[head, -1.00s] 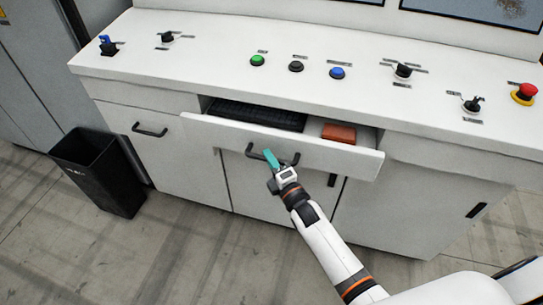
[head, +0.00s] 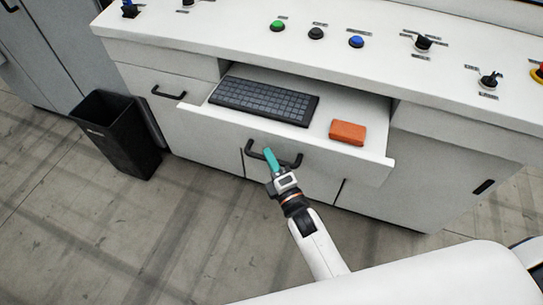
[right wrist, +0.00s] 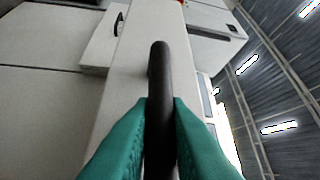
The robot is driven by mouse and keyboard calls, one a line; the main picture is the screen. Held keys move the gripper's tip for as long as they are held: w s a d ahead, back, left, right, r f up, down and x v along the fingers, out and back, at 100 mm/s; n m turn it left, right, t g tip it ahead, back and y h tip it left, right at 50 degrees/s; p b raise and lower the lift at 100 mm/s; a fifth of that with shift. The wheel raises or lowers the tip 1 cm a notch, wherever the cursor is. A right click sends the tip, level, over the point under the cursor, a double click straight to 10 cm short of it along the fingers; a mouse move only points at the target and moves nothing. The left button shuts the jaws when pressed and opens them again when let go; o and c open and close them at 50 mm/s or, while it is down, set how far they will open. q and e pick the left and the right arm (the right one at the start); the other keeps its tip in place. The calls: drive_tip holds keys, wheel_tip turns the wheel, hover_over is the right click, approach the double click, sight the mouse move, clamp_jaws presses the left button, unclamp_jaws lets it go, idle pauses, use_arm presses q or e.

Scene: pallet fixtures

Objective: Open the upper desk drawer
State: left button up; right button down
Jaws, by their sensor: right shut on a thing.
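The upper desk drawer (head: 225,123) is pulled well out of the white desk in the head view. A dark keyboard (head: 264,100) and an orange-red box (head: 347,132) lie inside it. My right gripper (head: 271,160) is at the drawer's front. Its teal fingers are shut on the black drawer handle (head: 290,161). In the right wrist view the handle (right wrist: 160,100) stands between the two teal fingers, which touch it on both sides. My left gripper is not in view.
A black bin (head: 118,133) stands on the floor left of the desk. The desktop (head: 200,40) carries a green button (head: 277,26), a blue button (head: 356,41) and several switches. The floor (head: 100,240) before the desk is clear at the left.

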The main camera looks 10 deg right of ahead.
drive_tip(key=c, duration=1.4)
unclamp_jaws()
drive_tip(key=shift+s+f, duration=0.1)
drive_tip(key=b+v, duration=0.3)
drive_tip(key=v, duration=0.8)
drive_tip(key=shift+s, duration=0.4)
drive_tip(key=shift+d, duration=0.15)
